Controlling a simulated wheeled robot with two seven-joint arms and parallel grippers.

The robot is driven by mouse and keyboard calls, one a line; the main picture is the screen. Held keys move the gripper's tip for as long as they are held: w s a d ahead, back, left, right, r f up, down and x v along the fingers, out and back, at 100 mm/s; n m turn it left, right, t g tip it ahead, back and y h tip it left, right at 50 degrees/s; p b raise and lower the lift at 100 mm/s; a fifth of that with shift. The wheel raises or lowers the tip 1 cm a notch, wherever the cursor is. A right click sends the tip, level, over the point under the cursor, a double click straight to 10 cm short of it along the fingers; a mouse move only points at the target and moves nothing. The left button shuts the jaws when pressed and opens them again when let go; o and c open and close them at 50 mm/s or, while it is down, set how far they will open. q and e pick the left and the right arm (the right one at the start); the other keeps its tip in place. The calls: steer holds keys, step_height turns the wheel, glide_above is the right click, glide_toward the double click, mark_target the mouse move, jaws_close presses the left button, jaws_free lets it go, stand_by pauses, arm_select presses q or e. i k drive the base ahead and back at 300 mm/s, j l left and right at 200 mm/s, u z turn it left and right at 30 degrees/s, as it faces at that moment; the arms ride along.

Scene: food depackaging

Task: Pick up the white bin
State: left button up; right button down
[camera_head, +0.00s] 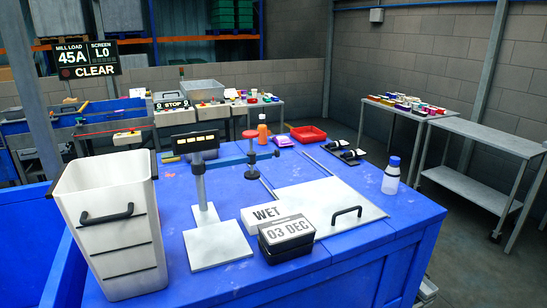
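The white bin (118,235) stands upright at the left front of the blue table (345,250). It is tall, tapers toward its base and is open at the top. A black handle (108,214) is on its front face, and a dark part is at its right rim. Its inside is only partly visible, and I cannot tell whether anything lies at the bottom. Neither of my grippers shows in the head view, and nothing is seen touching the bin.
Right of the bin stands a metal post on a plate (217,247). Beyond are a black date block (287,238), a white WET block (268,214), a hatch with a handle (345,214) and a bottle (391,177). The table's right front corner is clear.

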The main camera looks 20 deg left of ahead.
mark_target(108, 203)
steer(key=i+l+u, duration=0.1)
steer(key=u, duration=0.3)
steer(key=i+l+u, duration=0.15)
steer(key=u, duration=0.25)
steer(key=i+l+u, duration=0.15)
steer(key=u, duration=0.25)
steer(key=l+u, duration=0.2)
steer(key=u, duration=0.2)
steer(key=i+l+u, duration=0.15)
steer(key=u, duration=0.25)
steer(key=i+l+u, duration=0.1)
steer(key=l+u, duration=0.25)
steer(key=i+l+u, duration=0.1)
steer(key=l+u, duration=0.3)
steer(key=j, duration=0.1)
